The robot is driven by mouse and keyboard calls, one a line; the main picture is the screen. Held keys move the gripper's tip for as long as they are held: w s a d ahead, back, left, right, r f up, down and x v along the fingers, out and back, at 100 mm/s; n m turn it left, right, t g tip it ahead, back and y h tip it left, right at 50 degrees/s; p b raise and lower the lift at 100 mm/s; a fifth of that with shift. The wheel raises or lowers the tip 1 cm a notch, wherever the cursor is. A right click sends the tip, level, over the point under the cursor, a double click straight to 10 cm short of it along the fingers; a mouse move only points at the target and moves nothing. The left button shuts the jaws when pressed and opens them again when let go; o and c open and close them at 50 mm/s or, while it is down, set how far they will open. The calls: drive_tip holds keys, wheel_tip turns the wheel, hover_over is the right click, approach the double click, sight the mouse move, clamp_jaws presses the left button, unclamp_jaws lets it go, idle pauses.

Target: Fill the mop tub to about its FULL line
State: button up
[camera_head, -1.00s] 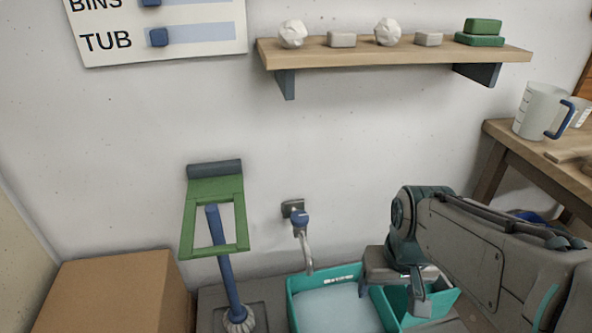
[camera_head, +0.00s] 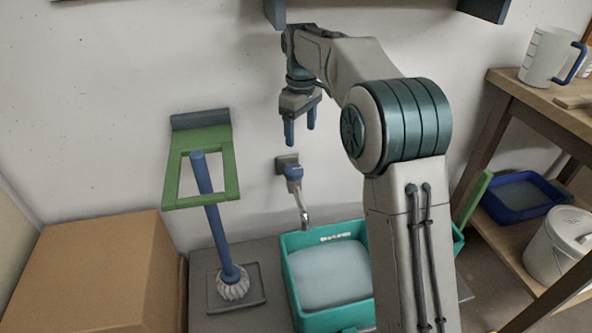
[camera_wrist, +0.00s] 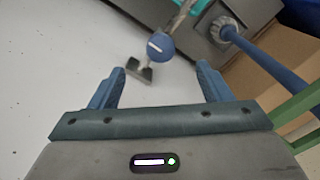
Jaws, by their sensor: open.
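The mop tub (camera_head: 297,290) is a teal tub under the tap, with pale water inside and a white label on its back inner wall. I cannot read its FULL line. The tap (camera_head: 294,172) has a round blue knob and a grey spout over the tub; no stream of water is clear to see. The knob also shows in the wrist view (camera_wrist: 160,46), beyond my fingers and between them. My gripper (camera_head: 300,138) is open and empty, pointing down just above the tap knob and apart from it. My arm hides the tub's right part.
A cardboard box (camera_head: 95,275) is at lower left. A wooden rack (camera_head: 505,90) at right bears a jug (camera_head: 548,58), a blue tray (camera_head: 490,205) and a white bucket (camera_head: 560,245).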

sight(294, 169)
drive_tip(key=shift+n, duration=0.4)
drive_tip(key=f+b, duration=0.1)
drive_tip(key=f, duration=0.3)
drive_tip(key=w+a+f+b, duration=0.1)
drive_tip(key=f+b, duration=0.1)
drive_tip(key=f, duration=0.2)
drive_tip(key=a+f+b, duration=0.1)
drive_tip(key=f+b, duration=0.1)
drive_tip(key=f, duration=0.3)
drive_tip(key=shift+w+f, duration=0.1)
drive_tip(key=shift+w, duration=0.15)
drive_tip(key=shift+d, duration=0.1)
drive_tip(key=c, duration=1)
